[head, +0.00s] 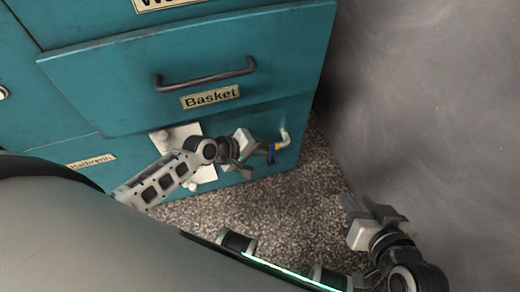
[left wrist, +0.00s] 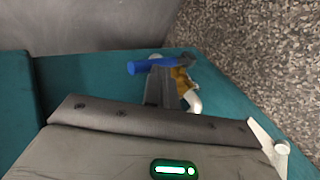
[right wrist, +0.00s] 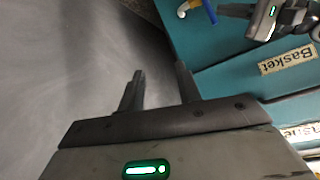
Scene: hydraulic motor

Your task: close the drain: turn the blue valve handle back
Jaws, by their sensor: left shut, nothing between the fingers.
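The blue valve handle (head: 271,153) is on a small brass valve (head: 278,147) with a white pipe (head: 285,138), low on the teal cabinet front. In the left wrist view the handle (left wrist: 150,64) lies across the picture just beyond my left fingertips. My left gripper (head: 257,150) is shut and empty, right beside the valve; I cannot tell whether it touches the handle. It partly covers the brass body (left wrist: 182,80) in the left wrist view. The handle (right wrist: 209,11) also shows in the right wrist view. My right gripper (head: 372,208) is open and empty, away from the cabinet.
The teal cabinet has a drawer labelled Basket (head: 210,97) with a dark handle (head: 205,79) above the valve. A pale plate (head: 178,138) with knobs is left of it, partly behind my left arm. A grey wall (head: 430,90) stands at right. The speckled floor (head: 290,205) is clear.

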